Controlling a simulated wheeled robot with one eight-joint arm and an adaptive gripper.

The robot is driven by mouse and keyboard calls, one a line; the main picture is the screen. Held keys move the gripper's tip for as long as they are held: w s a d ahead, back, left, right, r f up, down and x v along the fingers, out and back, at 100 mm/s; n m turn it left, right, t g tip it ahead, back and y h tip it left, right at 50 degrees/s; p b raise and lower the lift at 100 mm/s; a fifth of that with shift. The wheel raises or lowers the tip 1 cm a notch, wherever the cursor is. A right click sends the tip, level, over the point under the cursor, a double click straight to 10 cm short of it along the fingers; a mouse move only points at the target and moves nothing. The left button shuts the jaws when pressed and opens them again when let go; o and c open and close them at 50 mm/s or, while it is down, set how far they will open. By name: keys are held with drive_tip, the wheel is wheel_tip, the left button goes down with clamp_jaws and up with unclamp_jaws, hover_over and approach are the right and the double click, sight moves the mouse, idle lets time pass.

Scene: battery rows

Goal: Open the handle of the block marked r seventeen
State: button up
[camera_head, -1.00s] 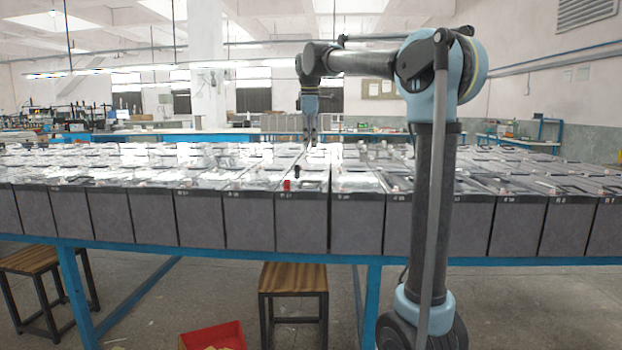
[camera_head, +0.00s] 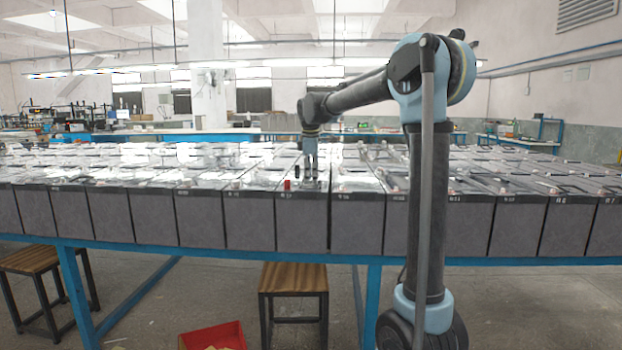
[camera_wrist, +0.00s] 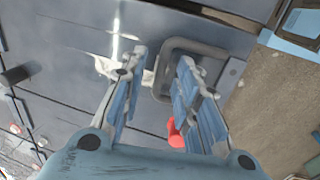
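My gripper (camera_head: 311,178) points down over the front-row block (camera_head: 303,222) below it. The label on that block's front is too small to read surely, so I cannot confirm it is r seventeen. In the wrist view the block's handle (camera_wrist: 197,45) is a dark grey loop lying close to the lid. My gripper (camera_wrist: 160,62) is open there, and one side of the loop lies between its fingers. The right finger hides part of the loop. A red terminal cap (camera_head: 287,184) is near the block's front; it also shows behind the right finger in the wrist view (camera_wrist: 175,133).
A black terminal cap (camera_wrist: 15,75) lies left of my fingers. Similar blocks stand tightly packed in rows on a blue-framed table (camera_head: 210,248). A wooden stool (camera_head: 293,279) and a red bin (camera_head: 213,337) are on the floor. Above the blocks is free room.

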clamp_jaws()
